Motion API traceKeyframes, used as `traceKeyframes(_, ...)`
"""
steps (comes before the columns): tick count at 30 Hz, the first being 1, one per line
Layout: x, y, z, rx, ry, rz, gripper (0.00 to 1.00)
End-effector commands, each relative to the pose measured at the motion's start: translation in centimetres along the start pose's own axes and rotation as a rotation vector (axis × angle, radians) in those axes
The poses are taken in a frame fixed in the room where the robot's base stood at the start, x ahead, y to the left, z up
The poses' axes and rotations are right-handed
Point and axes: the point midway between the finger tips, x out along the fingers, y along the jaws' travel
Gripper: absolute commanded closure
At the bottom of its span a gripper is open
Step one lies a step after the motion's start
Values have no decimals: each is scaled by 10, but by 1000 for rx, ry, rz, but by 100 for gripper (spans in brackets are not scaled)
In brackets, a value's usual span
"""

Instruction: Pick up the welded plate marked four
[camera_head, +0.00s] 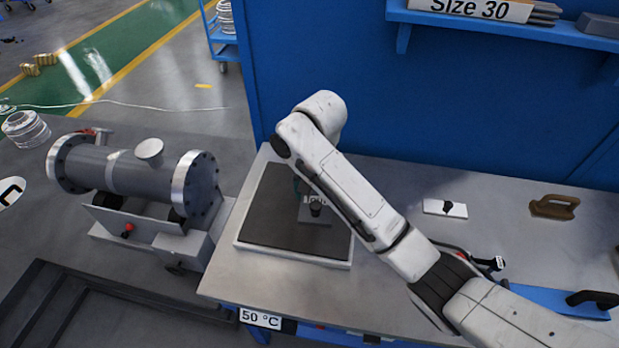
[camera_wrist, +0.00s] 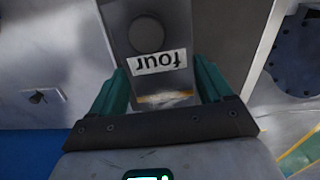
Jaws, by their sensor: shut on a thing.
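The welded plate (camera_wrist: 178,30) is grey, with a dark round part on it and a white label (camera_wrist: 158,62) reading "four", upside down in the wrist view. My gripper (camera_wrist: 160,68) has teal fingers, one on each side of the plate's near end, shut on it. In the head view the plate (camera_head: 313,217) is over the dark pad (camera_head: 268,226) on the bench, and my arm hides part of it. My gripper is mostly hidden there behind my arm. I cannot tell whether the plate touches the pad.
The grey bench (camera_head: 420,185) also holds a white plate with a black knob (camera_head: 445,208), a brown clamp-like piece (camera_head: 553,207) and a blue tray (camera_head: 555,299). A flanged grey shell (camera_head: 130,172) stands at left. A blue wall (camera_head: 430,100) and shelf (camera_head: 510,27) rise behind.

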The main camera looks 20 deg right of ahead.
Motion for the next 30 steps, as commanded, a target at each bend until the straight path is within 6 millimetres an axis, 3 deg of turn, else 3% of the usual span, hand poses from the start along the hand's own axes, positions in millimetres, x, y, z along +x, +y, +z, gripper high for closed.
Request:
traceKeyframes(1, -12, 6, 5, 2, 2, -2, 100)
traceKeyframes(7, -25, 25, 26, 3, 1, -4, 100)
traceKeyframes(30, -35, 52, 55, 0, 4, -2, 100)
